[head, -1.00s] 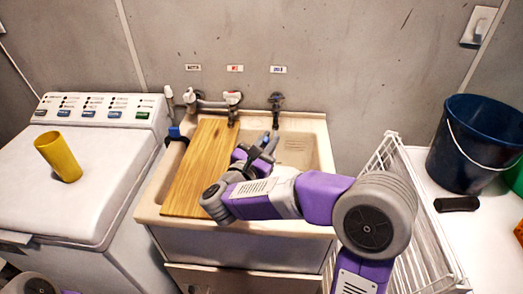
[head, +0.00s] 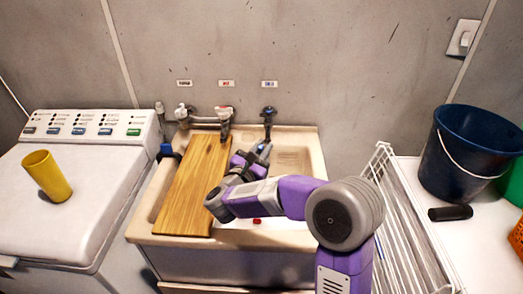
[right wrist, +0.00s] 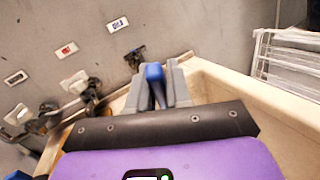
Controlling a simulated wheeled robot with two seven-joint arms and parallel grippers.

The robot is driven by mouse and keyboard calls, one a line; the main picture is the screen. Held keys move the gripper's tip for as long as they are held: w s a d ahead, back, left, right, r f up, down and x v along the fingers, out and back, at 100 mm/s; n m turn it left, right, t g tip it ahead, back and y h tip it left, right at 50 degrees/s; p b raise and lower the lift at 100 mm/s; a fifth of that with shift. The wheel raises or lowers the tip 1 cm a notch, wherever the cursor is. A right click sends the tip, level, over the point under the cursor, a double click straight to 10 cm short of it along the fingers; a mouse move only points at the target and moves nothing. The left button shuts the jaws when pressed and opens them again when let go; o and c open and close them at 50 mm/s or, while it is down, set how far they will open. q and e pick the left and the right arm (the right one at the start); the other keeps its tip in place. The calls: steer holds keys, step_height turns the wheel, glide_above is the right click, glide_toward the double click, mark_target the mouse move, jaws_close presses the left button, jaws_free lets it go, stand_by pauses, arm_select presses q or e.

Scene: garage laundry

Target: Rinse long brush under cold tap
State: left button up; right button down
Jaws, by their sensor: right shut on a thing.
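My right gripper (head: 262,149) is over the sink (head: 307,160), just in front of the cold tap (head: 268,116) with the blue label. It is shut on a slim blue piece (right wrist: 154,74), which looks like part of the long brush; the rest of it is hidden. In the right wrist view the cold tap (right wrist: 135,58) is just left of the fingers. I cannot tell whether the tap is running. My left gripper is not in view.
A wooden board (head: 190,195) lies across the sink's left side. A small red thing (head: 257,221) shows near the front rim. A yellow cup (head: 47,177) stands on the washer (head: 95,205). A white rack (head: 392,225) and a dark bucket (head: 470,160) are at right.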

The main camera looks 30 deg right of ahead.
steer(key=shift+w+d, duration=0.3)
steer(key=shift+w, duration=0.15)
steer(key=shift+w+d+f+p, duration=0.25)
steer(key=shift+w+d+p, duration=0.45)
steer(key=shift+w+p, duration=0.4)
steer(key=shift+w+d+f+b, duration=0.45)
steer(key=shift+w+d+b, duration=0.05)
steer(key=shift+b, duration=0.55)
steer(key=shift+w+d+b, duration=0.6)
steer(key=shift+w+b, duration=0.05)
steer(key=shift+w, duration=0.3)
steer(key=shift+s+a+f+b, duration=0.1)
steer(key=shift+s+a+b, duration=0.2)
steer(key=shift+s+a, duration=0.25)
steer(key=shift+s+a+b, duration=0.25)
steer(key=shift+s+a, duration=0.1)
steer(key=shift+s, duration=0.3)
steer(key=shift+s+a, duration=0.75)
steer(key=shift+s, duration=0.3)
steer(key=shift+s+a, duration=0.7)
steer(key=shift+s, duration=0.35)
